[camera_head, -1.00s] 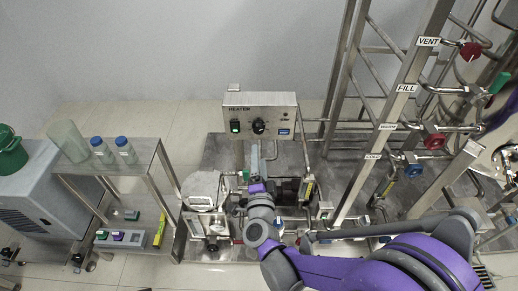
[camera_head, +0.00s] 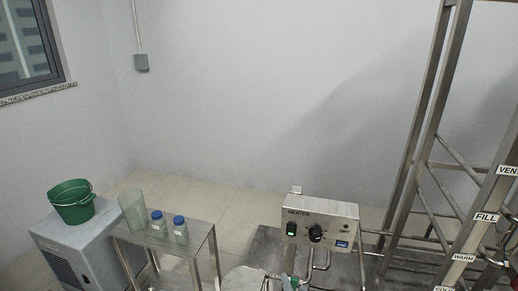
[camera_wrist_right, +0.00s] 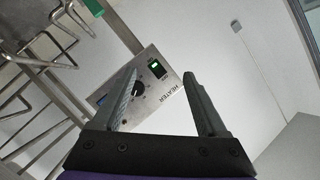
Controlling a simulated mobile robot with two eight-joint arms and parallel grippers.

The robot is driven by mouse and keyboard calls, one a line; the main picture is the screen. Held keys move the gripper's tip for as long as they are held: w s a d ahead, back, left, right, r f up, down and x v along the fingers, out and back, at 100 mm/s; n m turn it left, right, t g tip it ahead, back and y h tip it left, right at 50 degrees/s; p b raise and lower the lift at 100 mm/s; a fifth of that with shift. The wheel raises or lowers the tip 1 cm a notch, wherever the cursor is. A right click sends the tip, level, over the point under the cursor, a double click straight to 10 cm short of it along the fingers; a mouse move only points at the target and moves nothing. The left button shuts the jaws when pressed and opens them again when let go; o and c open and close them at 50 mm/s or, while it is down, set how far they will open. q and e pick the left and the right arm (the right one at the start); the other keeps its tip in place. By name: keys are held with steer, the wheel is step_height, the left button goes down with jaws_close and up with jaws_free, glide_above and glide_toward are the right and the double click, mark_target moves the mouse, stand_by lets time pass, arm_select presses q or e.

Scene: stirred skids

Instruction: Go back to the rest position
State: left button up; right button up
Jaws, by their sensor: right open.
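My right gripper (camera_wrist_right: 160,74) shows in the right wrist view with its two grey fingers spread apart and nothing between them. Beyond the fingers is the heater box (camera_wrist_right: 152,88), apart from them as far as I can tell. In the head view the heater box (camera_head: 320,220) stands at the lower middle, with a lit green switch, a black knob and a blue label. My left gripper is in neither view.
A steel frame with VENT, FILL and WARM labels (camera_head: 486,217) rises at the right. A steel cart (camera_head: 200,238) at the left carries a clear beaker (camera_head: 133,210) and two blue-capped bottles (camera_head: 181,230). A green bucket (camera_head: 72,203) sits on a grey cabinet (camera_head: 75,250).

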steer(key=s+d+f+n+g+h, duration=0.1)
steer(key=s+d+f+n+g, duration=0.15)
steer(key=s, duration=0.45)
steer(key=s+d+f+n+g, duration=0.2)
steer(key=s+f+g, duration=0.2)
steer(key=s, duration=0.3)
steer(key=s+d+f+n+g+h, duration=0.1)
steer(key=s+d+f+n+g, duration=0.25)
steer(key=s, duration=0.35)
arm_select(q)
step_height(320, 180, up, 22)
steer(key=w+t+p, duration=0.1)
steer(key=p, duration=1.8)
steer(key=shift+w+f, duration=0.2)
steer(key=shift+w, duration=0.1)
arm_select(e)
step_height(320, 180, up, 22)
steer(key=shift+w+m+h, duration=0.2)
steer(key=shift+m+h, duration=0.1)
steer(key=shift+m, duration=0.1)
